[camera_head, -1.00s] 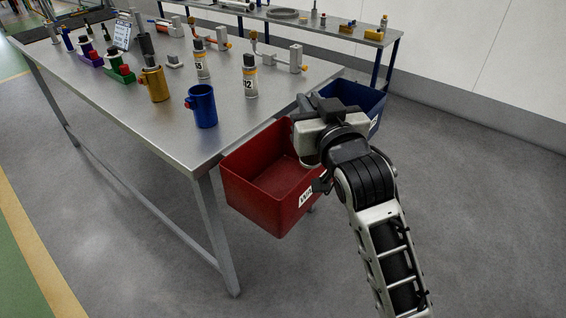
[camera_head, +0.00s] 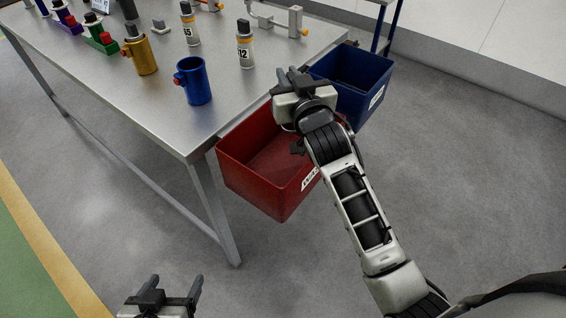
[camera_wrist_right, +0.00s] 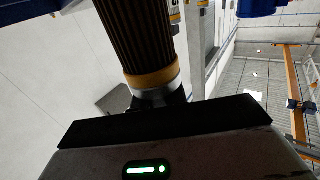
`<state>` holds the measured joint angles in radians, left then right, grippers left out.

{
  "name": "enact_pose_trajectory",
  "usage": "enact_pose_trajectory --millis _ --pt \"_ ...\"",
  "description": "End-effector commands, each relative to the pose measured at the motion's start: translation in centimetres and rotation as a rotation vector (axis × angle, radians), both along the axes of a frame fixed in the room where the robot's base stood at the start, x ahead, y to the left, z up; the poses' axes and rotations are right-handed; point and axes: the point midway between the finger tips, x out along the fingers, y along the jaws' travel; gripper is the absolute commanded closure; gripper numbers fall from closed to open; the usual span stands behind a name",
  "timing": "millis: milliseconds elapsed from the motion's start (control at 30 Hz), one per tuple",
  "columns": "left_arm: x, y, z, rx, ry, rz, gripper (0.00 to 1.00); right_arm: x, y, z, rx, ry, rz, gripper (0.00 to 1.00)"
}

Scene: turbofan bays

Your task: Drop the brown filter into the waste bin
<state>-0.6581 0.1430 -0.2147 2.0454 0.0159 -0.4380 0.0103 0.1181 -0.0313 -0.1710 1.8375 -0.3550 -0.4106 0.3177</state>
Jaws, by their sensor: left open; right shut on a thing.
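The brown pleated filter (camera_wrist_right: 137,35) with an orange-yellow band shows in the right wrist view, held in my right gripper. In the head view I cannot make the filter out. My right gripper (camera_head: 291,79) is at the far rim of the red bin, near the table edge, shut on the filter. The red bin (camera_head: 248,187) has a white label, partly covered by my arm, and hangs by the table's end. Its visible inside looks empty; part is hidden by my right arm. My left gripper (camera_head: 176,287) is open and empty at the bottom of the head view.
A blue bin (camera_head: 345,97) stands just behind the red bin. The metal table (camera_head: 150,100) holds a blue cup (camera_head: 194,82), a gold cup (camera_head: 142,56) and labelled bottles (camera_head: 245,45). The floor right of the bins is clear.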

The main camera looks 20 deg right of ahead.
Motion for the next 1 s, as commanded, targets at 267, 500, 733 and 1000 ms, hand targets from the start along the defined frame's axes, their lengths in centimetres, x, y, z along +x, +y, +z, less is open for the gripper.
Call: enact_pose_trajectory --millis 267,500,733,1000 --pt "0.0 -0.2 0.2 -0.003 -0.007 -0.008 0.26 0.0 0.0 -0.5 0.000 -0.003 0.000 1.00" --pt "-0.3 -0.1 -0.1 0.002 0.000 -0.011 0.26 0.0 0.0 -0.5 -0.001 -0.002 0.000 0.60" --pt "-0.4 -0.1 -0.2 0.002 0.002 -0.012 0.26 0.0 0.0 -0.6 -0.001 0.000 0.000 0.60" --pt "-0.2 -0.1 -0.3 0.001 -0.002 -0.012 0.26 -2.8 -0.1 -0.8 -0.001 0.001 0.000 0.60"
